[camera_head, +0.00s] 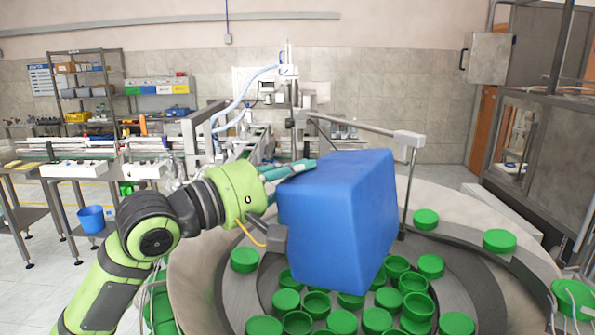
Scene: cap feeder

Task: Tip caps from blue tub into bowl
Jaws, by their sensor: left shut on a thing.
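The blue tub (335,220) is held tilted above the feeder bowl (205,262), with its closed outer sides toward me and its opening hidden. My left gripper (285,205) comes in from the left and is shut on the tub at its left side. Its fingertips are partly hidden by the tub. Several green caps (415,305) lie in the middle of the bowl under the tub. A few more caps (499,240) lie on the bowl's outer track at the right. My right gripper is not in view.
A metal bar with a bracket (408,139) stands over the bowl just behind the tub. Tables with white trays (75,169) and a blue bucket (91,218) are at the left. A framed machine enclosure (525,150) stands at the right.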

